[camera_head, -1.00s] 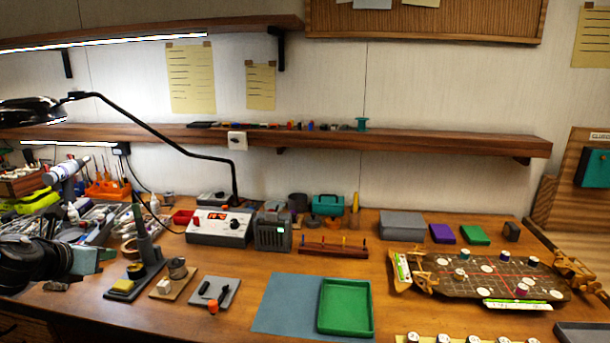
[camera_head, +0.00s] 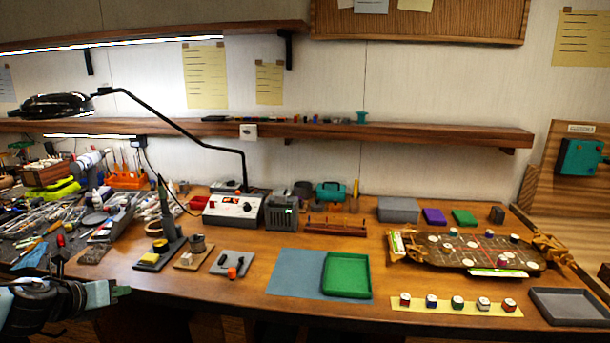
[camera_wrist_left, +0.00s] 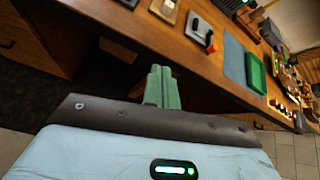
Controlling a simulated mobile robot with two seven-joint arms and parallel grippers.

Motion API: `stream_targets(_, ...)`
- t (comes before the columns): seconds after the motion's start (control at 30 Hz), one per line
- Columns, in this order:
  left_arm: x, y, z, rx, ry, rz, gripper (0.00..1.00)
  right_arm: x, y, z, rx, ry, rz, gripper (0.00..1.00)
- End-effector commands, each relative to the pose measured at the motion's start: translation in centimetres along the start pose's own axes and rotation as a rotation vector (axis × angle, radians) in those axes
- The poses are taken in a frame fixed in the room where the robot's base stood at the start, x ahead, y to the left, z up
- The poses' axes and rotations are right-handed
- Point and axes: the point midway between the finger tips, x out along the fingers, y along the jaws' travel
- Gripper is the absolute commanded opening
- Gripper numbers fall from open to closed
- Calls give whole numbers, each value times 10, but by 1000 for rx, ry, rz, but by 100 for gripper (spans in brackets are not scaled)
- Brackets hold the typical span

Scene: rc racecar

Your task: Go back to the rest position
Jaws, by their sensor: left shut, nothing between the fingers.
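My left gripper (camera_head: 122,291) is at the lower left in the head view, just off the front edge of the workbench (camera_head: 190,290). In the left wrist view its green fingers (camera_wrist_left: 162,88) are together with nothing between them, above the floor beside the bench front. My right gripper is in neither view.
On the bench are a green tray (camera_head: 347,277) on a blue mat (camera_head: 295,272), a board with round pieces (camera_head: 475,250), a yellow strip with several small jars (camera_head: 440,306) and a grey tray (camera_head: 570,307). Tools crowd the left side. A lamp (camera_head: 55,104) hangs above.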

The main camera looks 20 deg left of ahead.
Motion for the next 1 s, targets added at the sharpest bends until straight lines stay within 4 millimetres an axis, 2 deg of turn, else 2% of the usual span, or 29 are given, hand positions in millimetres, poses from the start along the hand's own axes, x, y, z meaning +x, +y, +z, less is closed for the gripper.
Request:
stream_targets(0.03,6,-1,-21,-70,19,-13,0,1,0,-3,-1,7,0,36)
stream_targets(0.17,18,-4,-74,-274,65,-40,0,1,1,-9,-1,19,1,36)
stream_targets(0.23,24,-8,-107,-407,92,-52,0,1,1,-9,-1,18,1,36)
stream_targets(0.47,30,-29,-213,-865,181,-62,0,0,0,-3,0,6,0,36)
stream_targets(0.7,19,-61,-311,-1349,249,-23,0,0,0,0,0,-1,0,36)
stream_targets(1.0,-9,-108,-410,-1959,279,85,0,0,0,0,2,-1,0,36)
